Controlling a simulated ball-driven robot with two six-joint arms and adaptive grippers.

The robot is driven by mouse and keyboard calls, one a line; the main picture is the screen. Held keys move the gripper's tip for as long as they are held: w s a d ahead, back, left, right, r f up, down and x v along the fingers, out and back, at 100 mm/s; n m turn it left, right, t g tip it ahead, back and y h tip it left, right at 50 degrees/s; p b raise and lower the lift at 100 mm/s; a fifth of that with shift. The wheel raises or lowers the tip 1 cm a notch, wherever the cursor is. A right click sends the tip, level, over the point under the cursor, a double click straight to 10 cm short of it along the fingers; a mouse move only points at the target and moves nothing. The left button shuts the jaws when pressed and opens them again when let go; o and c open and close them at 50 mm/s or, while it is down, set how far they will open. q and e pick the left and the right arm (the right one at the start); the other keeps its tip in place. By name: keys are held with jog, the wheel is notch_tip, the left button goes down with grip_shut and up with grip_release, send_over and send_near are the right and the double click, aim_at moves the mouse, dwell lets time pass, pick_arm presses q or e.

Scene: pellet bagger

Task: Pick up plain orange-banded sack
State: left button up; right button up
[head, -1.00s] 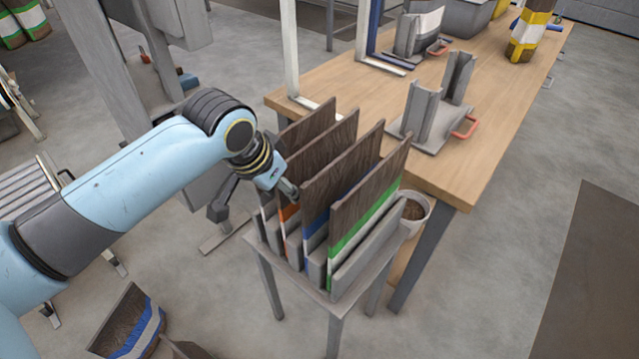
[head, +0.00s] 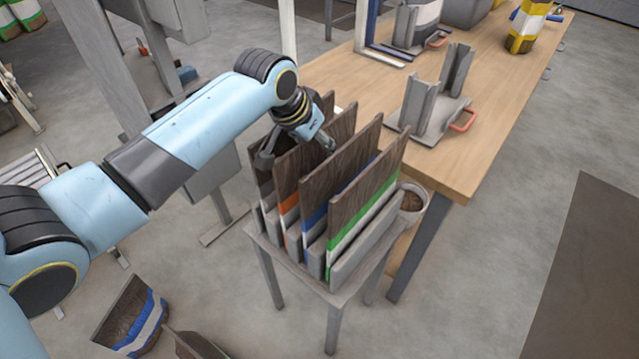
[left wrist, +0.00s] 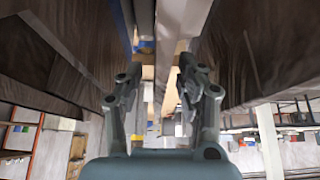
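The orange-banded sack (head: 288,203) stands upright in a grey slotted rack, brown above its orange band. It is second from the left, between a dark brown sack (head: 263,178) and the blue-banded sack (head: 318,205). My left gripper (head: 297,151) is over the top of the left sacks, one finger to each side, open. In the left wrist view its fingers (left wrist: 163,95) are spread apart, with brown sack faces outside them on both sides. No sack is seen gripped between them. Whether the fingers straddle the orange-banded sack is unclear. My right gripper is out of view.
The green-banded sack (head: 362,210) is rightmost in the rack (head: 350,290). A wooden table (head: 450,180) stands close behind, with a grey metal holder (head: 430,115) on it. A pail (head: 412,200) is beside the rack. Another blue-banded sack (head: 140,315) lies low at left.

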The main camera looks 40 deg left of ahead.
pick_arm(q)
jog(key=shift+w+f, duration=0.2)
jog(key=shift+f, duration=0.25)
jog(key=shift+c, duration=0.5)
grip_shut()
jog(key=shift+r, duration=0.15)
